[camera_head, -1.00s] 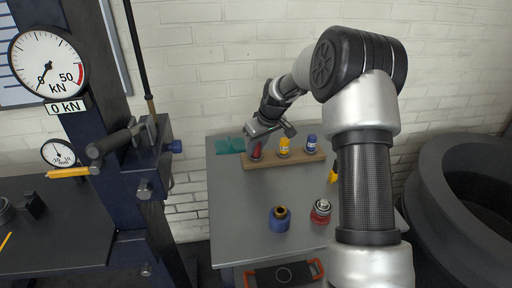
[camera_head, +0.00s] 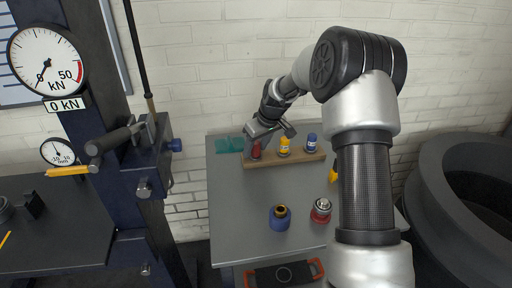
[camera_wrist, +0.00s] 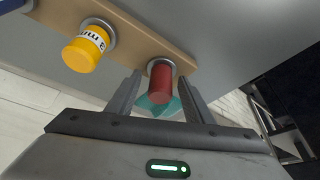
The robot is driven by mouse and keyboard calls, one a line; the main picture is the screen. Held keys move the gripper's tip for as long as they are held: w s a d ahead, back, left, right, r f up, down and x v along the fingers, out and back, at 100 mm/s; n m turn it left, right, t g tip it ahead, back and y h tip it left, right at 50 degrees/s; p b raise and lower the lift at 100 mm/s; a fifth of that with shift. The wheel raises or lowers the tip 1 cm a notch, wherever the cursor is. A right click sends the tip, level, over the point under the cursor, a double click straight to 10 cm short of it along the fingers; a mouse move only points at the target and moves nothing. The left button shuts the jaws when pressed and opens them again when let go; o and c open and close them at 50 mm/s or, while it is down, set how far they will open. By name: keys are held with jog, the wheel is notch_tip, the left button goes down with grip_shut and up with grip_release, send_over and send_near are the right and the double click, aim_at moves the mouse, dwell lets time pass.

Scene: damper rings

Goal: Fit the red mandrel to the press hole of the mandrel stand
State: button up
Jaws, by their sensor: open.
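The red mandrel (camera_head: 256,151) stands in the left place of the wooden mandrel stand (camera_head: 287,162) on the grey table. In the wrist view the red mandrel (camera_wrist: 160,82) sits in a ringed hole of the stand (camera_wrist: 128,36). My gripper (camera_head: 256,141) is open above the red mandrel; in the wrist view its two fingers (camera_wrist: 158,92) lie on either side of the mandrel. I cannot tell whether either finger touches it. The yellow mandrel (camera_head: 284,146) and the blue mandrel (camera_head: 311,143) stand to its right. No press hole can be made out.
A teal piece (camera_head: 229,145) lies left of the stand. A blue ring part (camera_head: 280,217) and a red part with a metal top (camera_head: 321,211) stand nearer on the table (camera_head: 235,210). The press (camera_head: 125,160) with its gauges (camera_head: 47,58) stands at left.

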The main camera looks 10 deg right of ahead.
jog(key=p+v, duration=0.1)
jog(key=v, duration=1.6)
jog(key=shift+r+p, duration=0.2)
jog(key=shift+p, duration=0.1)
jog(key=shift+s, duration=0.1)
